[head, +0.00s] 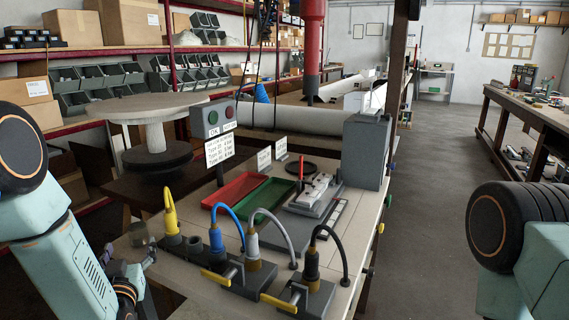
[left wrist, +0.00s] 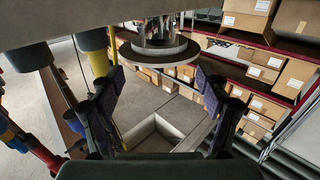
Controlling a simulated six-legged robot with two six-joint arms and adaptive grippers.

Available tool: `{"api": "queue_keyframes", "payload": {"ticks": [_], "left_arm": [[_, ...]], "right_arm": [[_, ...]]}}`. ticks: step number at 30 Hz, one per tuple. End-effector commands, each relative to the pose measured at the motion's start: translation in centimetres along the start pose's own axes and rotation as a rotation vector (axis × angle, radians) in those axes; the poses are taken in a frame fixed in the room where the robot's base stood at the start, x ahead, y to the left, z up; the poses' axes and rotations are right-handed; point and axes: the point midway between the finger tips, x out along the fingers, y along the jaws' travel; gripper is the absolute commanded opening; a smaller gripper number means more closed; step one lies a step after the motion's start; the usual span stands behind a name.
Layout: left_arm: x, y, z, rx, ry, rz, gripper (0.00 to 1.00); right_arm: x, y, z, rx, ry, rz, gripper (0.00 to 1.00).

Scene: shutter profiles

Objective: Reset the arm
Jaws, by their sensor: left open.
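My left arm comes in from the left in the head view. Its gripper (head: 135,262) is beside the left front edge of the workbench (head: 160,295), partly hidden by the arm's own links. In the left wrist view the two fingers of the gripper (left wrist: 155,108) stand wide apart, with nothing between them. My right arm shows only as a dark round joint and a pale green link at the right edge of the head view; its gripper is out of the picture.
On the bench stand yellow, blue, grey and black cabled plugs (head: 215,238), a red tray (head: 236,189), a green tray (head: 262,200) and a grey control box (head: 213,118). A round-topped pedestal (head: 152,110) is behind. The floor (head: 435,170) to the right is clear.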

Motion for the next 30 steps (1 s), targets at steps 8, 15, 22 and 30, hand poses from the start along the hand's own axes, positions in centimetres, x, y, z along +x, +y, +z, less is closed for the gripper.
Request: {"api": "queue_keyframes", "payload": {"ticks": [8,15,22,30], "left_arm": [[4.8,-0.1,0.1,-0.001,0.004,-0.001,0.76],[8.7,0.0,0.1,0.001,0.003,-0.001,0.76],[10.6,0.0,-0.9,-0.001,0.001,-0.001,0.76],[10.5,0.0,-2.6,0.000,0.000,0.000,0.76]], "right_arm": [[0.9,0.0,0.0,0.000,0.000,0.000,0.40],[1.7,0.0,0.0,0.000,0.000,0.000,0.40],[1.7,0.0,0.0,0.000,-0.001,0.000,0.40],[1.2,0.0,0.0,0.000,0.000,0.000,0.40]]}}
